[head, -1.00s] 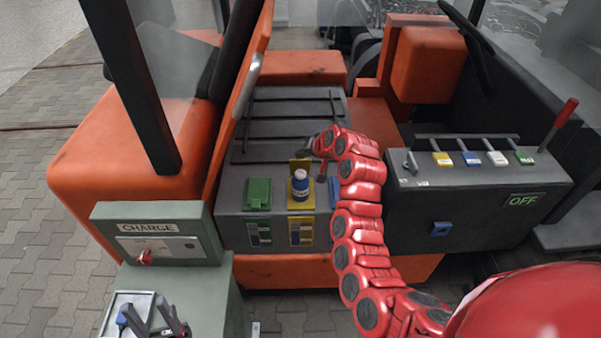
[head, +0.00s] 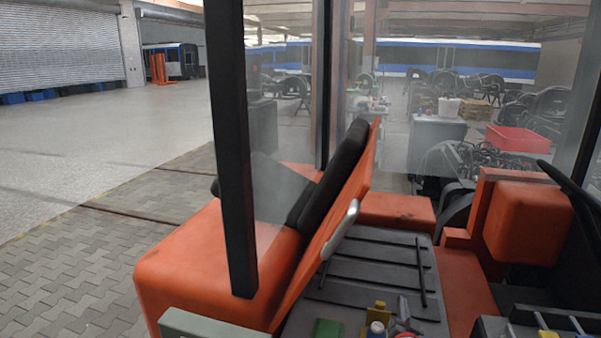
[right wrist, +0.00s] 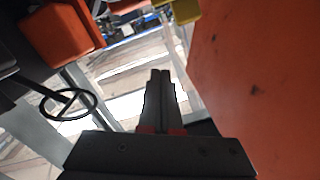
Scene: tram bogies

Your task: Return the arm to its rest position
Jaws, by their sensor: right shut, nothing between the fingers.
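My right gripper (head: 403,308) shows at the bottom edge of the head view, beside a small white bottle with a blue cap (head: 376,329). Most of my right arm is below the frame. In the right wrist view the two dark fingers (right wrist: 161,80) are together with nothing between them. My left gripper is in neither view.
Green (head: 327,329) and yellow (head: 380,306) covers sit near the bottle. An orange surface (right wrist: 260,80) is close on the right in the wrist view. Paved floor (head: 70,265) lies left.

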